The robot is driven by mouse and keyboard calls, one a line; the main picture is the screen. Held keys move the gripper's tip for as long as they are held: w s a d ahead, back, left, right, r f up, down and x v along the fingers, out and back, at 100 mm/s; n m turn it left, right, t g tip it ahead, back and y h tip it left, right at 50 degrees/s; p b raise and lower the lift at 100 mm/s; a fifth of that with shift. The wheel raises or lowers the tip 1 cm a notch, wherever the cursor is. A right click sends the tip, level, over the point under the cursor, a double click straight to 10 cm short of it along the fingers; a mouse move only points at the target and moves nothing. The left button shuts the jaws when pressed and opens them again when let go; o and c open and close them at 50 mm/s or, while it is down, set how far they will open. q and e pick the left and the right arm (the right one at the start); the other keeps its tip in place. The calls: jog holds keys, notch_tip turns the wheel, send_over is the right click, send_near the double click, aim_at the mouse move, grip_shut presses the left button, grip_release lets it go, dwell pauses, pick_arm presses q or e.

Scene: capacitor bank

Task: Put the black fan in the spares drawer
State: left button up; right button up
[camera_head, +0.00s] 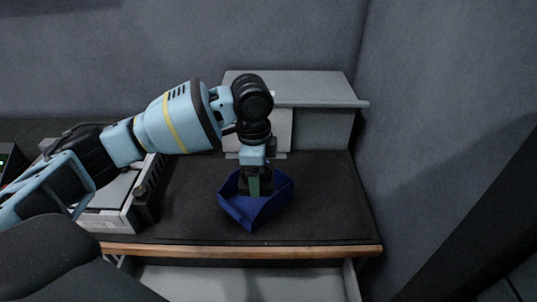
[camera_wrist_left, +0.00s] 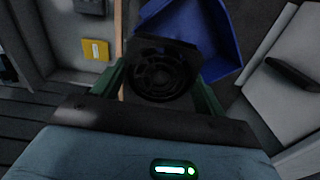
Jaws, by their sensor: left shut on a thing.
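My left gripper (camera_head: 254,186) reaches down over the blue bin (camera_head: 240,211) on the bench. In the left wrist view its green fingers (camera_wrist_left: 161,88) are shut on the black fan (camera_wrist_left: 160,74), a dark square frame with a round grille. The fan overlaps the blue bin (camera_wrist_left: 222,35) in that view; I cannot tell whether it touches the bin. In the head view the fan is hard to make out against the gripper and bin. A pale open drawer (camera_head: 245,284) shows below the bench's wooden front edge. My right gripper is not in view.
The dark bench top (camera_head: 335,205) is clear right of the bin. A grey unit with a flat shelf (camera_head: 310,88) stands behind it. A pale boxy device (camera_head: 108,218) sits at left under my arm. A yellow label (camera_wrist_left: 95,49) shows on a grey surface in the wrist view.

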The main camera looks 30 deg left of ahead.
pick_arm(q)
jog(key=s+d+r+n, duration=0.2)
jog(key=s+r+n, duration=0.1)
jog(key=s+n, duration=0.6)
jog(key=n, duration=0.4)
jog(key=shift+s+d, duration=0.2)
jog(key=shift+d, duration=0.1)
jog(key=shift+s+f, duration=0.1)
jog(key=shift+s, duration=0.05)
